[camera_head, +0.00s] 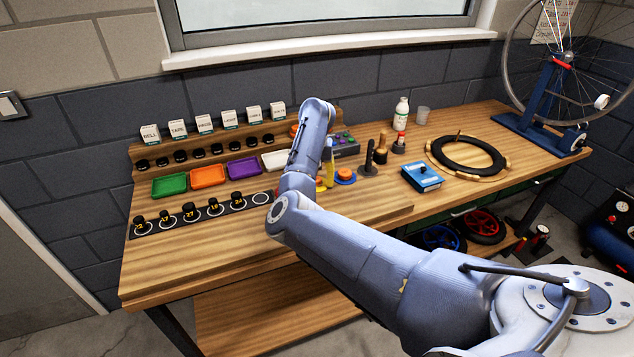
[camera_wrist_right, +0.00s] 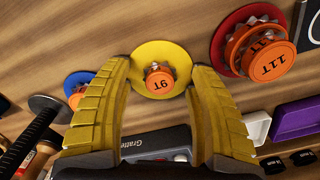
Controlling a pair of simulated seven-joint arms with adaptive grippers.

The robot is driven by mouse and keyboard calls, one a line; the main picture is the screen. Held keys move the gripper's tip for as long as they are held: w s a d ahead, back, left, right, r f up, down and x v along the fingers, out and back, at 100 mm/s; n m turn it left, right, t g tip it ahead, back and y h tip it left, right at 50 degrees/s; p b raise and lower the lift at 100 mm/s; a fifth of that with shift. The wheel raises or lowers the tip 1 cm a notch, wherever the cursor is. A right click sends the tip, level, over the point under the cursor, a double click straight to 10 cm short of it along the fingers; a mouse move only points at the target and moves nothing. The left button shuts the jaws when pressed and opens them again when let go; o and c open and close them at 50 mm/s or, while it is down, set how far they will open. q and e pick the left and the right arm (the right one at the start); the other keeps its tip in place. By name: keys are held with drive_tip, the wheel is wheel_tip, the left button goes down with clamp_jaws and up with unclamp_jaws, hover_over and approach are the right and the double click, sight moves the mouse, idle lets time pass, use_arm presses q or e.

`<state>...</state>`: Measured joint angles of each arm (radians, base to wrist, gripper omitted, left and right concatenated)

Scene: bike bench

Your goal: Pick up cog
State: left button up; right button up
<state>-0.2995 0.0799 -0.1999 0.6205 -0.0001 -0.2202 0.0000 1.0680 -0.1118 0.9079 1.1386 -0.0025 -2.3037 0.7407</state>
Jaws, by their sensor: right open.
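A small orange-topped cog (camera_wrist_right: 158,78) sits on a yellow disc (camera_wrist_right: 160,52) in the right wrist view; its label is upside down. My right gripper (camera_wrist_right: 160,88) is open, with a yellow finger on either side of this cog and nothing clearly held. In the head view the right gripper (camera_head: 328,168) points down over the bench, and the arm hides part of the area. A larger cog marked 11T (camera_wrist_right: 270,62) sits on a red disc to the right. Another orange-topped cog on a blue disc (camera_wrist_right: 74,80) is partly hidden by the left finger. My left gripper is not in view.
Green (camera_head: 170,184), orange (camera_head: 208,176), purple (camera_head: 244,167) and white (camera_head: 275,161) trays stand left of my arm. A dark numbered strip (camera_head: 175,221) lies before them. A grey box (camera_head: 346,147), dark upright posts (camera_head: 369,158) and a blue box (camera_head: 422,178) stand right. The front left bench is clear.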

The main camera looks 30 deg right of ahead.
clamp_jaws()
idle(0.4)
drive_tip(key=shift+r, duration=0.1)
